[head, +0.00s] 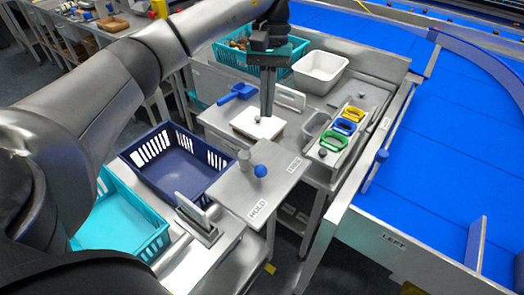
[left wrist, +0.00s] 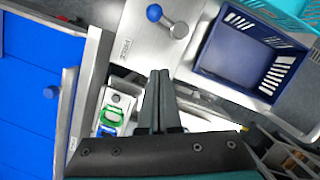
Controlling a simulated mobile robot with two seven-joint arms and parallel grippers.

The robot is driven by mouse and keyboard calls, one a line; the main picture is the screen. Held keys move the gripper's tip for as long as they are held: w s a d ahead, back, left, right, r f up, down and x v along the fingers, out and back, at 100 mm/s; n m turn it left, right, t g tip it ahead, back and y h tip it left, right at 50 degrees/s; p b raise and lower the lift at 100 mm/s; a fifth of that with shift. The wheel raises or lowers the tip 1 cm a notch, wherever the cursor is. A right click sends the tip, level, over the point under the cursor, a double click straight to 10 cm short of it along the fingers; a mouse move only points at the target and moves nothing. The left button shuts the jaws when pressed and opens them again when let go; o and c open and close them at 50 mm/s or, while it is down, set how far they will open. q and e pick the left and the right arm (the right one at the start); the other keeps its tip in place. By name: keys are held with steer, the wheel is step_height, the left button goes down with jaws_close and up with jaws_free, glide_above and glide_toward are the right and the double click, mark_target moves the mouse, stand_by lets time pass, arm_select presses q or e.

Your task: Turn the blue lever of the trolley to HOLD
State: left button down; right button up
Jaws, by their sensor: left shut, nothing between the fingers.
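The blue lever's ball knob (head: 260,170) stands on a grey metal plate (head: 235,190), beside its grey pivot (head: 245,158). The plate bears a HOLD label (head: 258,208) toward the front and a FREE label (head: 294,164) to the right. The knob points between the two labels; its exact setting is hard to tell. The knob also shows at the top of the left wrist view (left wrist: 154,12). My left gripper (head: 267,116) is shut and empty, pointing down over a white square board (head: 245,122), behind and apart from the lever. My right gripper is not in view.
A navy crate (head: 180,165) stands left of the plate, with a turquoise crate (head: 115,225) nearer. A tray with green, blue and yellow rings (head: 335,140) lies right of my left gripper. The blue conveyor (head: 440,150) fills the right side. A white bin (head: 320,70) stands behind.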

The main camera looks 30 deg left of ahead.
mark_target(253, 167)
arm_select(q)
steer(key=x, duration=0.9)
steer(key=shift+s+f+b, duration=0.15)
steer(key=shift+f+b, duration=0.15)
steer(key=shift+s+d+r+p, duration=0.25)
steer(key=shift+s+d, duration=0.05)
steer(key=shift+s, duration=0.25)
steer(key=shift+s+d+r+p, duration=0.2)
steer(key=shift+s+d+p, duration=0.05)
steer(key=shift+s, duration=0.35)
steer(key=shift+s+d+r, duration=0.1)
steer(key=shift+s+d, duration=0.15)
steer(key=shift+s, duration=0.35)
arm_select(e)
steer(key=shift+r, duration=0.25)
arm_select(q)
steer(key=shift+a, duration=0.1)
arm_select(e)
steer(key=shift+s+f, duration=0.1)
